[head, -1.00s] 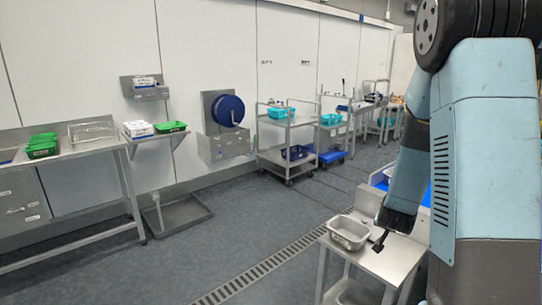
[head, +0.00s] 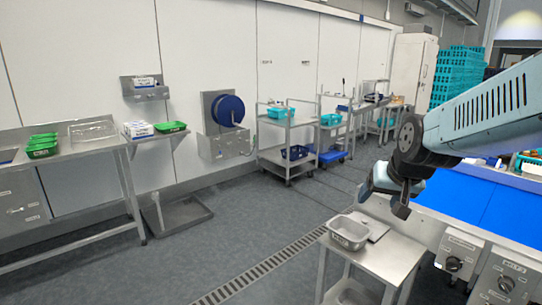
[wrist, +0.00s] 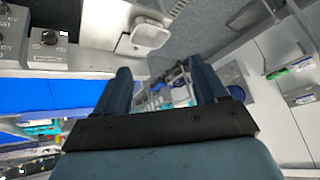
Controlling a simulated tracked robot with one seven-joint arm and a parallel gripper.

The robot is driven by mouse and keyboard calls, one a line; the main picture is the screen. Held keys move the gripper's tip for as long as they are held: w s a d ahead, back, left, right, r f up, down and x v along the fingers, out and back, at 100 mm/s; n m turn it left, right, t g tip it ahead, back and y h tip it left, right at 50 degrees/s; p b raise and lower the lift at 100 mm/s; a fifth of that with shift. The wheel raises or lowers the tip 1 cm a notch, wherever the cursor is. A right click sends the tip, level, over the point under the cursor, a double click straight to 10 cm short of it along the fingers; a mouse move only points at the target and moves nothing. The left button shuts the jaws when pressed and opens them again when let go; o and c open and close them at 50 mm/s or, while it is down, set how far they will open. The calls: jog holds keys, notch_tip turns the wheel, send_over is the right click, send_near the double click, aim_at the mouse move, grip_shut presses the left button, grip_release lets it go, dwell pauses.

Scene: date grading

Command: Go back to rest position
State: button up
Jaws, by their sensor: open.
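My gripper (head: 401,204) is in the air above the small steel side table (head: 398,259), at the right of the head view. In the wrist view, my gripper (wrist: 166,80) shows two dark fingers spread apart with nothing between them. A steel pan (head: 348,232) stands on the side table below and to the left of my gripper. The pan also shows in the wrist view (wrist: 143,36), apart from the fingers.
A blue belt (head: 470,200) runs right of the side table, with control knobs (head: 454,263) on its front. Stacked teal crates (head: 458,75) stand at the back right. A steel bench (head: 85,150) with green trays is at the left. The floor (head: 240,225) between is clear.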

jog(key=s+r+n, duration=0.1)
jog(key=s+r, duration=0.1)
jog(key=s, duration=0.4)
jog(key=s+a+r+g, duration=0.1)
jog(key=s+r, duration=0.1)
jog(key=s, duration=0.4)
jog(key=shift+s+a+r+n, duration=0.25)
jog(key=shift+s+r+n, duration=0.05)
jog(key=shift+r+n, duration=0.1)
